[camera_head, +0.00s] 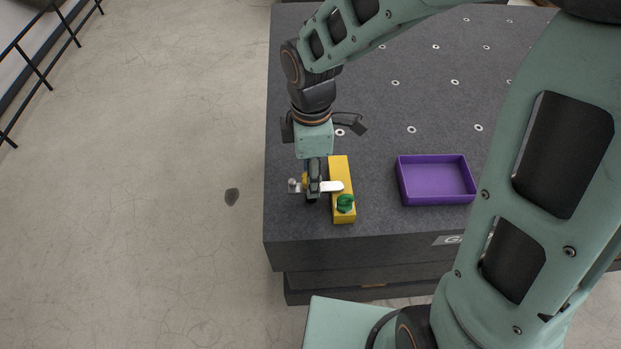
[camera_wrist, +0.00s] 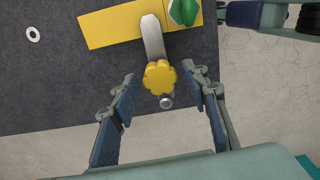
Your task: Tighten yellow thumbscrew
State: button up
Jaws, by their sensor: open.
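The yellow thumbscrew (camera_wrist: 160,77) is a lobed knob on a metal strap. In the wrist view it sits in the middle, between the fingers of my gripper (camera_wrist: 160,100), which are open on either side and apart from it. The metal strap (camera_wrist: 152,38) runs from the knob onto a yellow block (camera_wrist: 113,26) bearing a green knob (camera_wrist: 184,11). In the head view my gripper (camera_head: 313,190) is at the left side of the yellow block (camera_head: 338,175) and hides most of the thumbscrew (camera_head: 305,182). The green knob (camera_head: 345,203) is on the block's near end.
A purple tray (camera_head: 436,203) stands right of the block and looks empty. The dark granite bed (camera_head: 385,130) has several pale ringed holes. Its left edge is close to my gripper, with the floor (camera_head: 190,130) beyond.

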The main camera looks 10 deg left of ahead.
notch_tip(320, 180, up, 6)
jog(key=p, duration=0.5)
jog(key=shift+r+p, duration=0.1)
jog(key=shift+p, duration=0.2)
